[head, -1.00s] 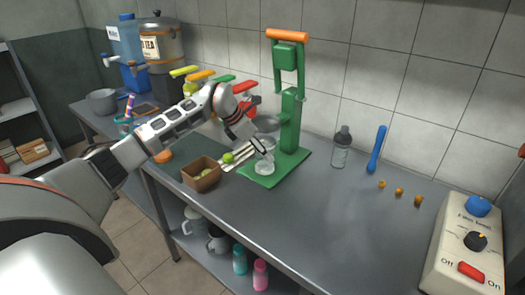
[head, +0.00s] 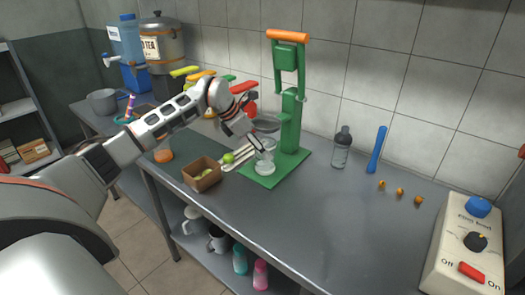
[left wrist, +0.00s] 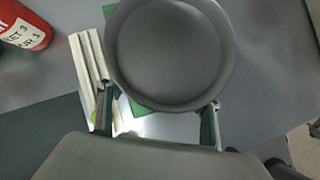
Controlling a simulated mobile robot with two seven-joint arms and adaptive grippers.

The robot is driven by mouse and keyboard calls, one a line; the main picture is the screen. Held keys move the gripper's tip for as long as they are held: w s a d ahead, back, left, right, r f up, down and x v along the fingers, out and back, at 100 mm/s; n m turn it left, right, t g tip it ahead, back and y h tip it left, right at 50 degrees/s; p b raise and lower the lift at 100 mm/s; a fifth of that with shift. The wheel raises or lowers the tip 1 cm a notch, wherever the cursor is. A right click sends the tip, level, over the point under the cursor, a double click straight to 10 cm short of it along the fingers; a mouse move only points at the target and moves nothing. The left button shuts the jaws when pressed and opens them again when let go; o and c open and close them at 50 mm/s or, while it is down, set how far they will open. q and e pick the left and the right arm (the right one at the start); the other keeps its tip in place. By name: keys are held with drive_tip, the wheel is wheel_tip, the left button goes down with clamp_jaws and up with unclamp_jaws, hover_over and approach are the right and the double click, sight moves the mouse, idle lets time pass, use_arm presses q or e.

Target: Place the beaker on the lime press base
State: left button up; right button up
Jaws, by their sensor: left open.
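The clear beaker (head: 264,164) stands upright on the green base (head: 262,181) of the lime press (head: 291,110), below the press's grey bowl (head: 266,124). My left gripper (head: 256,143) is open beside the beaker's top, on its left, under the bowl's level. I cannot tell whether the fingers touch the beaker. In the left wrist view the grey bowl (left wrist: 170,55) fills the upper middle and hides most of the base. The two fingers of my left gripper (left wrist: 158,122) are spread apart at its near edge. My right gripper is not in view.
A grey bottle (head: 341,148) and blue tool (head: 377,150) stand to the right. The front table area is clear.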

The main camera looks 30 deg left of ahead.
use_arm(q)
drive_tip(key=v, duration=1)
drive_tip(key=shift+a, duration=0.1)
